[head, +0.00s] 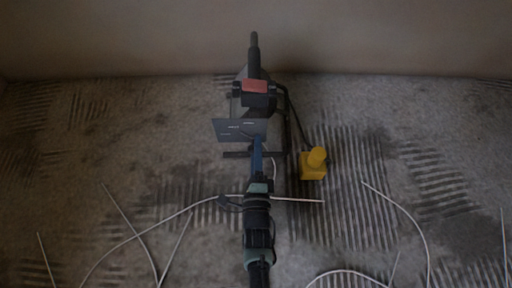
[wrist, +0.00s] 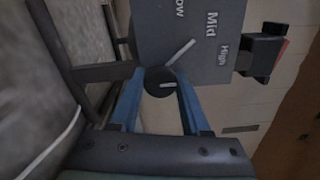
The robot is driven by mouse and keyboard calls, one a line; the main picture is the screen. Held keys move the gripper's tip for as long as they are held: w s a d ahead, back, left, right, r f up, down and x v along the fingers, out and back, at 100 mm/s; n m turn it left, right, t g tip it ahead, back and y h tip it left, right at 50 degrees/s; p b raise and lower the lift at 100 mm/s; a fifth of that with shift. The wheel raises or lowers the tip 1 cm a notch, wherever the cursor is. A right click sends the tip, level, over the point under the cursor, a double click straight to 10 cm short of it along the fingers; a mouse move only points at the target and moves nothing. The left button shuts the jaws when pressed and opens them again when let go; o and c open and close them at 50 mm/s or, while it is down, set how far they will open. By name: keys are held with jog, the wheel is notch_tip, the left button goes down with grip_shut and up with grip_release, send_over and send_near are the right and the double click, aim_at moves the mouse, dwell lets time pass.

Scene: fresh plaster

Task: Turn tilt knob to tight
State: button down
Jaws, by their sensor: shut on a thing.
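A dark device (head: 255,100) with a red part on top and an upright handle stands at the middle back of the floor in the head view. A grey panel (head: 236,130) faces me on its front; its lettering is too small to read there. In the wrist view the panel (wrist: 185,25) reads "Mid", "High" and a cut-off "ow"; I see no "tight" label. A round dark knob (wrist: 158,83) with a pale mark sits at the panel's lower edge. My gripper (wrist: 160,79) has its blue fingers shut on the knob, one each side. In the head view my gripper (head: 257,143) reaches the panel, hiding the knob.
A yellow block (head: 314,165) with a knob-like top stands right of the device, joined by a dark cable. Several pale cables (head: 140,234) lie on the striped, stained floor. A plain wall (head: 130,38) rises behind.

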dwell(0.5)
jog(key=shift+c, duration=1.9)
grip_release()
jog(key=s+p, duration=0.5)
jog(key=s, duration=0.8)
jog(key=shift+p, duration=0.4)
